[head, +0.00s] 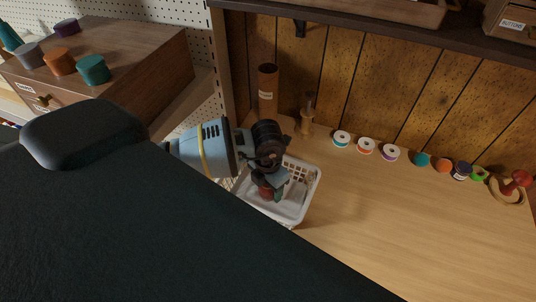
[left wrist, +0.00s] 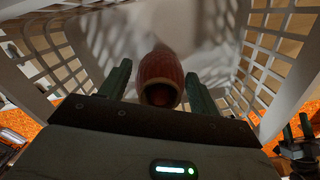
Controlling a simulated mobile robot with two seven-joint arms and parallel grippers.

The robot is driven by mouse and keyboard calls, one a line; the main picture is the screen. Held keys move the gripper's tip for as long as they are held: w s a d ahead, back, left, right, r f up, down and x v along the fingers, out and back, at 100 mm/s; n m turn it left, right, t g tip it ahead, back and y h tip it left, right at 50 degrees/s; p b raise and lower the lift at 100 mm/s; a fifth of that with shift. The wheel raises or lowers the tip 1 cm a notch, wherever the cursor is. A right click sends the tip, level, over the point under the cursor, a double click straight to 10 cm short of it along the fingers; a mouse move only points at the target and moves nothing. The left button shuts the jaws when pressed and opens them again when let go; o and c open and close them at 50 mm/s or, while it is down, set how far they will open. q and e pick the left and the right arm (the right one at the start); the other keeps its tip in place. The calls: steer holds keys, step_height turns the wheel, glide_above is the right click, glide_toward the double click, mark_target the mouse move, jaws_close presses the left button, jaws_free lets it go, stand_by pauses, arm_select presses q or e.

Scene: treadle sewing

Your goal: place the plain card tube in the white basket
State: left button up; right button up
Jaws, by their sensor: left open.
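The white basket (head: 308,188) stands on the wooden table, and its slatted walls (left wrist: 258,58) surround the left wrist view. My left gripper (head: 272,190) reaches down into it. A reddish-brown hollow tube (left wrist: 160,68) is in the basket, its open end facing the wrist camera. I cannot tell for sure that it is the plain card tube. It lies between the two spread fingers of my left gripper (left wrist: 158,90), with a gap on each side. In the head view the gripper mostly hides it.
A taller brown tube with a label (head: 268,88) stands at the back by the panelled wall, beside a wooden spindle (head: 307,115). Several thread spools (head: 366,147) line the table's back. A wooden drawer box (head: 130,65) is at the left. The table's right front is clear.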

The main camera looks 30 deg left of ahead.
arm_select(q)
steer(key=shift+r, duration=0.25)
step_height(320, 180, up, 12)
steer(key=shift+p, duration=0.45)
arm_select(e)
steer(key=shift+w+d+r, duration=0.2)
steer(key=shift+w+r, duration=0.35)
steer(key=shift+r, duration=0.05)
arm_select(q)
steer(key=shift+f, duration=0.1)
